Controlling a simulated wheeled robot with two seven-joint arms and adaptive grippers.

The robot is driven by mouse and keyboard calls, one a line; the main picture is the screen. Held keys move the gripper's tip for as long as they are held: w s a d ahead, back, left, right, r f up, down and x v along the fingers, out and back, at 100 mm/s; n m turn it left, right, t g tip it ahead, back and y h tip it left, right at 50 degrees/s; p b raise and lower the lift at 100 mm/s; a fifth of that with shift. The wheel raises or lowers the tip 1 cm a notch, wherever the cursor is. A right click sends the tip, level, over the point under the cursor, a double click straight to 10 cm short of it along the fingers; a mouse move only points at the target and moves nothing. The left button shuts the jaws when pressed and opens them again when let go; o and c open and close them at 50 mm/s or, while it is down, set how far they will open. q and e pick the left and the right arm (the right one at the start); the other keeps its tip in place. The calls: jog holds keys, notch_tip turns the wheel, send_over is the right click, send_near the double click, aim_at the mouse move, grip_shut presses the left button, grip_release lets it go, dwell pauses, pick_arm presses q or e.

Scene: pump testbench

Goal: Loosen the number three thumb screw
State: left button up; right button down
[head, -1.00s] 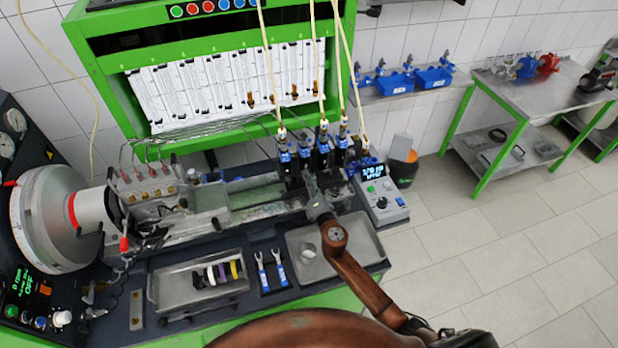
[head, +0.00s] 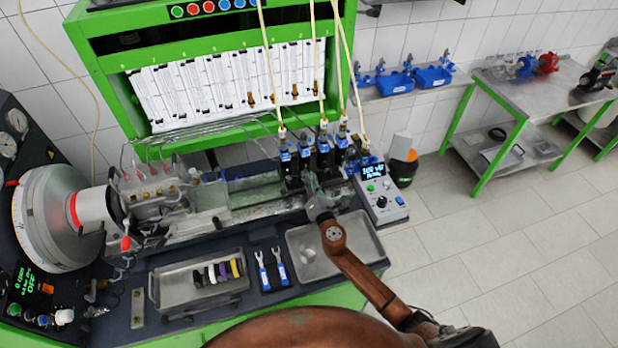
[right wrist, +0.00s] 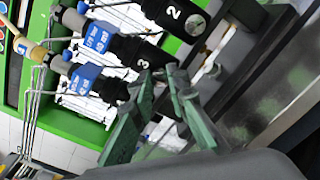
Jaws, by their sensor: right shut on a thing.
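My right gripper (right wrist: 157,76) has green fingers, close to the black injector body marked 3 (right wrist: 139,61) in the right wrist view. It is shut on a small dark thing beside that body, at the place of the number three thumb screw; the fingers hide most of it. In the head view the right gripper (head: 311,180) reaches up to the foot of the row of black and blue injectors (head: 323,152). The injector body marked 2 (right wrist: 172,13) sits above number 3 in the wrist view. My left gripper is not in view.
Two blue-handled wrenches (head: 271,268) and a tray with coloured rings (head: 178,291) lie to the left. A control box (head: 383,197) stands close on the right. Hoses rise from the injectors.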

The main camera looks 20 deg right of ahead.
jog(key=shift+f, duration=0.15)
jog(key=c, duration=1.9)
grip_release()
jog(key=shift+s, duration=0.15)
jog(key=s, duration=1.1)
jog(key=shift+s+d+r, duration=0.15)
jog(key=shift+s+r, duration=0.05)
jog(key=shift+s, duration=0.2)
